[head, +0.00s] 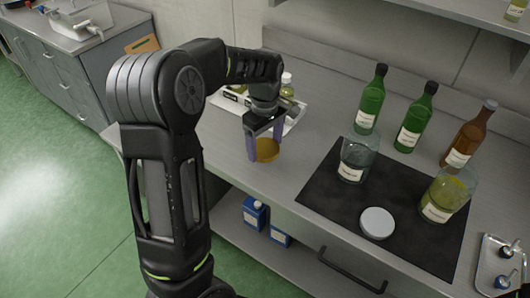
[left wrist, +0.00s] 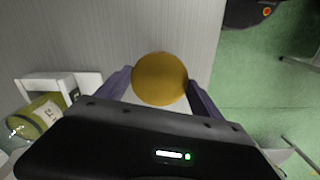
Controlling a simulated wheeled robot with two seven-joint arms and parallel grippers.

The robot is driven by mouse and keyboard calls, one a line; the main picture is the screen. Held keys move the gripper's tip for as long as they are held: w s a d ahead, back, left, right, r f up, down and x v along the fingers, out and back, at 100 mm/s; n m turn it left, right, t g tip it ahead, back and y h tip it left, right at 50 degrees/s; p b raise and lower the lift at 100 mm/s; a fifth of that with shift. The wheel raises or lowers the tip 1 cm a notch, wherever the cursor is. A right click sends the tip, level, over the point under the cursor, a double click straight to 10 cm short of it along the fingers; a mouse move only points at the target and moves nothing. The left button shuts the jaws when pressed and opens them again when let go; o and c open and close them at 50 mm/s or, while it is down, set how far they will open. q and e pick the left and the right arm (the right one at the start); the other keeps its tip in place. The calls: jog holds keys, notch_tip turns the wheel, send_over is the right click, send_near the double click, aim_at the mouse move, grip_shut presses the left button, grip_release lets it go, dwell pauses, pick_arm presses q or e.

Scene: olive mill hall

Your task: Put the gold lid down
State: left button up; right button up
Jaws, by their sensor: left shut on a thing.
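The gold lid (head: 266,150) is a round, flat-topped disc. It is between the fingers of my left gripper (head: 265,148), which is shut on it, over the left part of the grey counter. The left wrist view shows the lid's round gold face (left wrist: 160,78) between the two purple-grey fingers (left wrist: 160,88). I cannot tell whether the lid touches the counter or hangs just above it. My right gripper is in neither view.
A black mat (head: 325,198) holds a clear jar (head: 356,160), a jar of yellow-green liquid (head: 446,195) and a white lid (head: 377,222). Green bottles (head: 372,103) and a brown bottle (head: 468,138) stand behind. A white tray (head: 296,122) is behind my gripper. Bare counter (head: 290,172) lies between gripper and mat.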

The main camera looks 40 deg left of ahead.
aim_at(265, 148)
pick_arm(q)
jog(key=shift+f, duration=1.85)
jog(key=shift+f, duration=0.2)
jog(key=o, duration=1.5)
jog(key=shift+r, duration=0.1)
jog(key=shift+o, duration=0.2)
jog(key=shift+r, duration=0.1)
notch_tip(265, 148, up, 12)
jog(key=shift+r, duration=0.1)
